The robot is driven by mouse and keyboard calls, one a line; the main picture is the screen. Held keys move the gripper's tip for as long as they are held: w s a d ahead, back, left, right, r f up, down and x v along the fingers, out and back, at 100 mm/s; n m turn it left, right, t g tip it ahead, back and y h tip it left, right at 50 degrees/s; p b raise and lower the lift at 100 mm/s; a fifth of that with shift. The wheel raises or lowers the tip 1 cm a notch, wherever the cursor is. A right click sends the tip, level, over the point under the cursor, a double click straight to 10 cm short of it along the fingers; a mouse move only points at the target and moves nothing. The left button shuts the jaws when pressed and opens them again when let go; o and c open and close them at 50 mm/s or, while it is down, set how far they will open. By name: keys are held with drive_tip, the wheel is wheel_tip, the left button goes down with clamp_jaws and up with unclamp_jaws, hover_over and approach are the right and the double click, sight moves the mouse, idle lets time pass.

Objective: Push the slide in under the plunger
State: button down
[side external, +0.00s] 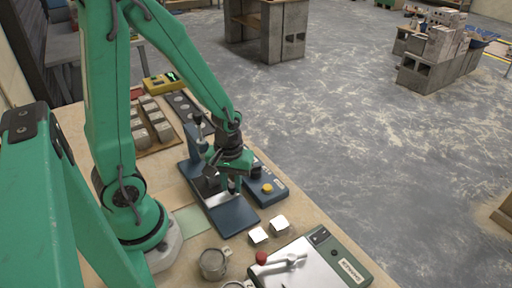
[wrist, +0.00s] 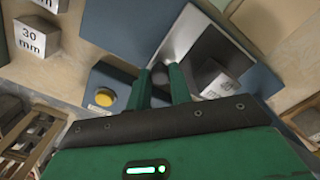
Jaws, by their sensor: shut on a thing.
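My gripper (side external: 233,188) is low over the front part of a blue press base (side external: 236,217). In the wrist view its two green fingers (wrist: 160,78) are closed on a small dark grey knob (wrist: 160,74). The knob seems to belong to the slide, a bright metal plate (wrist: 186,32) on the blue base; the fingers hide how they join. The blue press stand (side external: 192,142) rises behind my gripper and has a black-topped plunger (side external: 198,119). The plunger's lower end is hidden in the side view. A block marked "mm" (wrist: 218,84) sits by the plate, partly covered by my gripper.
A blue box (side external: 268,189) with a yellow button stands close right of the press. Two metal blocks (side external: 258,235), a metal cup (side external: 212,263) and a green-edged device (side external: 320,268) with a red-knobbed lever stand in front. A tray of grey blocks (side external: 150,135) lies behind.

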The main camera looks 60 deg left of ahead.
drive_tip(key=shift+w, duration=0.1)
drive_tip(key=c, duration=1.3)
unclamp_jaws()
drive_tip(key=shift+o, duration=0.2)
drive_tip(key=shift+r, duration=0.2)
drive_tip(key=shift+r, duration=3.75)
